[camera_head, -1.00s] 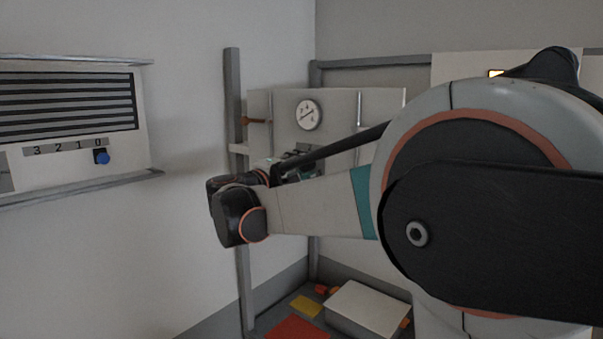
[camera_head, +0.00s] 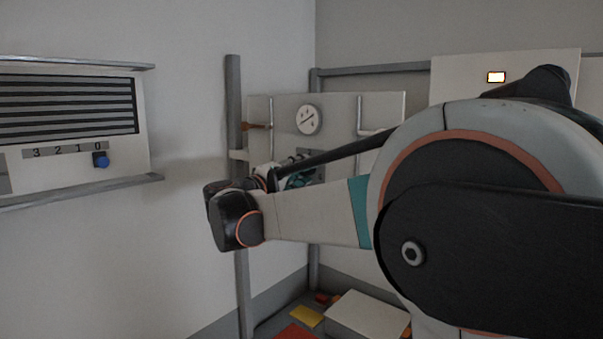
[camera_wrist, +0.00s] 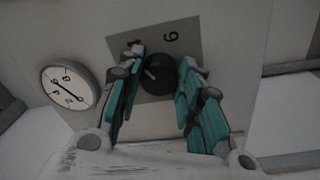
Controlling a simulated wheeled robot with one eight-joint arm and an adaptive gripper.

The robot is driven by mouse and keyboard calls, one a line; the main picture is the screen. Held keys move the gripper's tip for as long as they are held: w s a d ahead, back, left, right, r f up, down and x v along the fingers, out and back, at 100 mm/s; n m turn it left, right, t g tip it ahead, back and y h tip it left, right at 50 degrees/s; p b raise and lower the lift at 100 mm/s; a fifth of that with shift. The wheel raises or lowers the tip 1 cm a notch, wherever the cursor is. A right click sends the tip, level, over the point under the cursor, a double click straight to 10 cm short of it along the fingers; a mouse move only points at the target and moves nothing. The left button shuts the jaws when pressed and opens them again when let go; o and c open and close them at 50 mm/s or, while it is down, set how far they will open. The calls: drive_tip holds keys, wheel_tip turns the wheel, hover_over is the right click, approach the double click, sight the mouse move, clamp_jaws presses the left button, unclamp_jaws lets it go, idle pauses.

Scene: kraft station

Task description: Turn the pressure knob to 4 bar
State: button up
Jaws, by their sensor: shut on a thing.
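The black pressure knob (camera_wrist: 158,74) sits on a grey plate (camera_wrist: 186,42) of the light panel. A white pointer line shows on the knob's left part. A "6" is printed above it, and another mark to its left is partly hidden by a finger. My gripper (camera_wrist: 161,66) has its teal fingers on both sides of the knob and is shut on it. In the head view, my gripper (camera_head: 298,179) is at the panel, mostly behind my arm, and the knob cannot be made out. The round white gauge (camera_head: 308,119) also shows in the wrist view (camera_wrist: 70,88); its value is too small to read.
A handle (camera_head: 256,126) is left of the gauge and a vertical pipe (camera_head: 359,115) is right of it. A grey post (camera_head: 235,90) stands at the panel's left. A lit indicator (camera_head: 496,77) is at the upper right. A white box (camera_head: 366,315) is below.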

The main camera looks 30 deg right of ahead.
drive_tip(key=shift+f, duration=0.15)
drive_tip(key=o, duration=1.1)
drive_tip(key=shift+c, duration=0.2)
drive_tip(key=v, duration=1.2)
